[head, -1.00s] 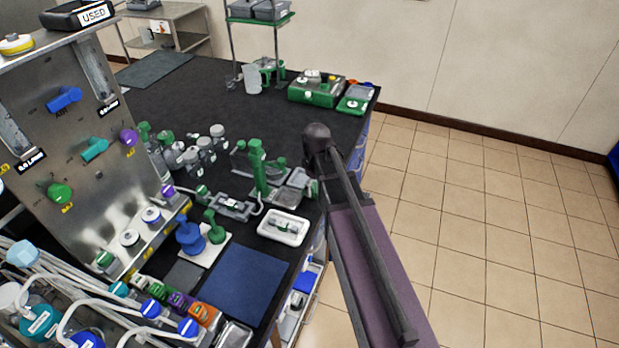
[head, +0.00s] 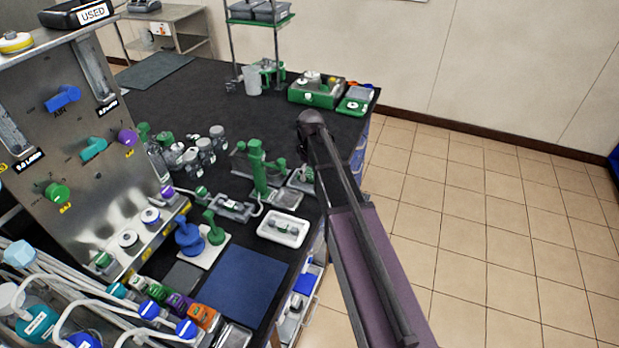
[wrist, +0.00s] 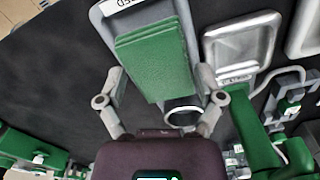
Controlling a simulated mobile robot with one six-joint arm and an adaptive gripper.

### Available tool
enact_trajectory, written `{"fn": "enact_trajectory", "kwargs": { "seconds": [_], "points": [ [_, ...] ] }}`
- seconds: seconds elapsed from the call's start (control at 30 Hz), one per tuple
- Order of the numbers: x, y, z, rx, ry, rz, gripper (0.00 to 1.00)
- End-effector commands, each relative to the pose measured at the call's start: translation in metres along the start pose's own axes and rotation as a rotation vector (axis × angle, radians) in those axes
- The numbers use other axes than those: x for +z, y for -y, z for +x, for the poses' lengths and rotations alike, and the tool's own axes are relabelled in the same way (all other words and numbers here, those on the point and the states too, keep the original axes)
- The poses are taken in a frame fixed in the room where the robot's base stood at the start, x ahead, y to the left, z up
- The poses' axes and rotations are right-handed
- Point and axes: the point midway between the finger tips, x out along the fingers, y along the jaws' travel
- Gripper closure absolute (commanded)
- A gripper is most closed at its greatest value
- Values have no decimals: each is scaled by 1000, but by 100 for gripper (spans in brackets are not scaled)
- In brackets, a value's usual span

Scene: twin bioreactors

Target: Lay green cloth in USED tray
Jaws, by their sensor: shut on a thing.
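A folded green cloth (wrist: 157,60) lies between the two fingers of my gripper (wrist: 161,80) in the wrist view, and the gripper is shut on it. A light grey tray (wrist: 105,22) with a partly cut-off white label lies behind and around the cloth. The label's letters look like the end of USED. I cannot tell whether the cloth touches the tray floor. In the head view my arm hides my gripper and the cloth. A dark tray (head: 60,20) labelled USED stands on top of the steel panel there.
Shiny metal trays (wrist: 243,45) lie right of the grey tray, with green and grey fittings near them. In the head view a white tray (head: 283,229) and a blue mat (head: 240,287) lie near the bench's front edge.

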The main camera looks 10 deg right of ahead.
Motion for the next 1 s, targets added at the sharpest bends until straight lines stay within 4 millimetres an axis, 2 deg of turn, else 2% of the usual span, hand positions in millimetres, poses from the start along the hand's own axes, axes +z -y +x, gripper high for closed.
{"fn": "enact_trajectory", "kwargs": {
  "seconds": [0.1,0.3,0.5,1.0],
  "points": [
    [-11,-9,2,0,0,0,52],
    [-8,-6,22,0,0,0,52],
    [-8,-6,35,0,0,0,52],
    [-8,-6,38,0,0,0,52]
  ]
}}
